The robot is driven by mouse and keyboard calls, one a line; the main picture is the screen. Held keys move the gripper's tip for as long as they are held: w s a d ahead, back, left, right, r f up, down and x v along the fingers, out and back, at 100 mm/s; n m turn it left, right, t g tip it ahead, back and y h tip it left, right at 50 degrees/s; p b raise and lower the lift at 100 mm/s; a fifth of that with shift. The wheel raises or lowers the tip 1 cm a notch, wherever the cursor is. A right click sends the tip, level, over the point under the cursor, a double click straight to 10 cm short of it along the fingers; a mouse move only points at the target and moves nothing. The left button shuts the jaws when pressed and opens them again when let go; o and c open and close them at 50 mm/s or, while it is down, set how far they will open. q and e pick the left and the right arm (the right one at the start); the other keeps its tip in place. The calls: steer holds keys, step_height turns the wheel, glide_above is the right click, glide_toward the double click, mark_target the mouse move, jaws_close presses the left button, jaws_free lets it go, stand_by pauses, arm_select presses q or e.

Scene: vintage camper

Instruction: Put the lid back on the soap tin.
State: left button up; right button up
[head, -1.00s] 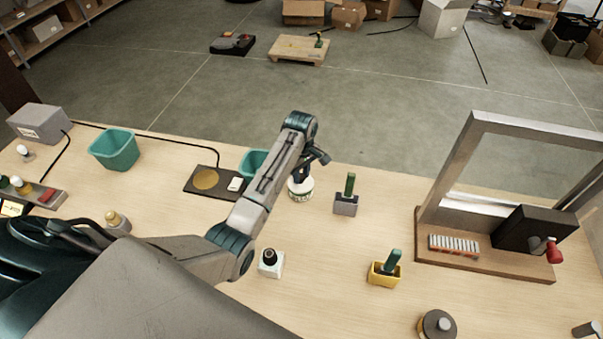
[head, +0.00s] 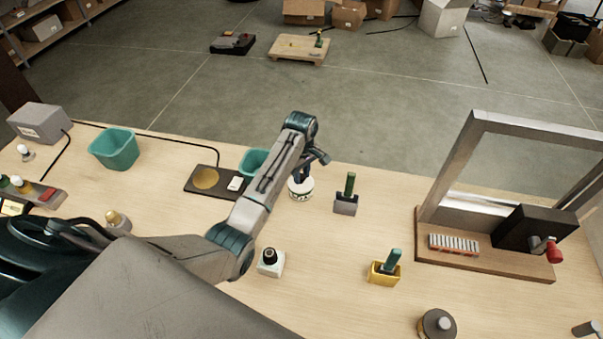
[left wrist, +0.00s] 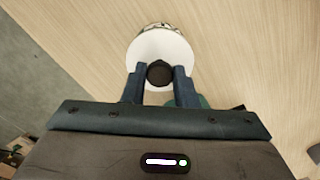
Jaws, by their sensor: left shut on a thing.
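My left gripper (head: 304,173) points down over the far middle of the table. It is shut on the black knob of a white round lid (left wrist: 176,47), seen between the fingers (left wrist: 159,75) in the left wrist view. A patterned edge of the soap tin (left wrist: 160,27) shows just past the lid's far rim. In the head view the tin (head: 300,195) stands upright under the gripper, with the white top close over it. I cannot tell whether the lid touches the tin all round. My right gripper is not in view.
A teal bin (head: 255,158) stands close behind my left forearm, beside a dark board (head: 220,181). A grey holder (head: 345,207) stands just right of the tin. A white block (head: 271,265) and a yellow holder (head: 384,277) are nearer.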

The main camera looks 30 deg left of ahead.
arm_select(q)
steer(key=o, duration=1.5)
steer(key=shift+o, duration=0.2)
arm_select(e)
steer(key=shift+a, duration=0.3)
arm_select(q)
steer(key=shift+r, duration=0.1)
steer(key=shift+r, duration=3.4)
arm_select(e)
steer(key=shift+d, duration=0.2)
